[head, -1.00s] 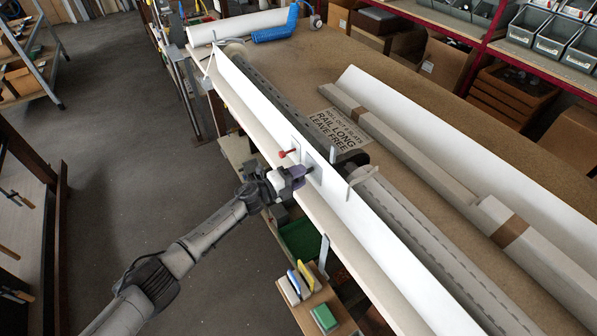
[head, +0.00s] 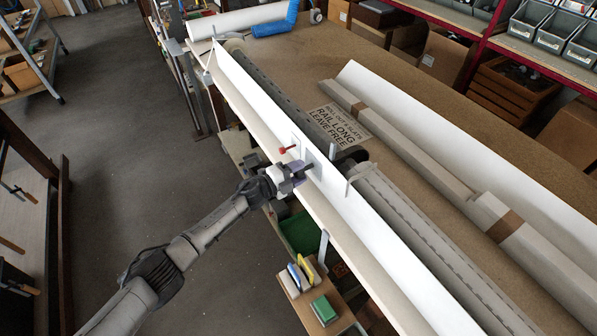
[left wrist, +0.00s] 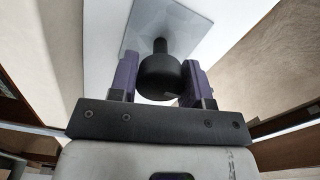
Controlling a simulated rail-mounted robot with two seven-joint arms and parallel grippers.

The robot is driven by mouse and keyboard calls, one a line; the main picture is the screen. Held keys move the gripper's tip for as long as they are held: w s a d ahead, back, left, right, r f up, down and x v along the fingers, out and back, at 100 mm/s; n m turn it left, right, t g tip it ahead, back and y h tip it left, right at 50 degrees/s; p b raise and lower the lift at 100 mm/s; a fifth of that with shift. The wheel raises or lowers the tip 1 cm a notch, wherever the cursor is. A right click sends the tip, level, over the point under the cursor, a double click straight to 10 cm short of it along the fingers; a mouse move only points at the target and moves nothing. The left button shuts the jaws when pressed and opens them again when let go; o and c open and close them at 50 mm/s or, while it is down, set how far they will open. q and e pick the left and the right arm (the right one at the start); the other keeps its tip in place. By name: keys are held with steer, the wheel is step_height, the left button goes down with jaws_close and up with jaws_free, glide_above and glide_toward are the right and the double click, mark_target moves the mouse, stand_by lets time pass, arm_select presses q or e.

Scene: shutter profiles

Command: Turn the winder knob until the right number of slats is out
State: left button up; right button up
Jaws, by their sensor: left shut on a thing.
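The winder knob (left wrist: 160,78) is a black round knob on a short stem, set on a grey square plate (left wrist: 185,22) in the left wrist view. My left gripper (head: 299,172) is shut on the knob at the front face of a long white rail (head: 258,106). Its purple fingers flank the knob. Behind the rail, a long grey slatted roll (head: 412,225) lies along the bench. My right gripper is not in view.
A red-tipped lever (head: 284,150) sticks out of the rail just above my gripper. Long cardboard packs (head: 425,160) lie farther back on the bench. A small board with brushes and a green block (head: 324,311) sits below the rail's front edge. The floor at left is clear.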

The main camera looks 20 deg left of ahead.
arm_select(q)
steer(key=o, duration=0.9)
steer(key=p+v, duration=0.1)
steer(key=v, duration=1.2)
steer(key=shift+s+a, duration=0.25)
steer(key=shift+s, duration=0.05)
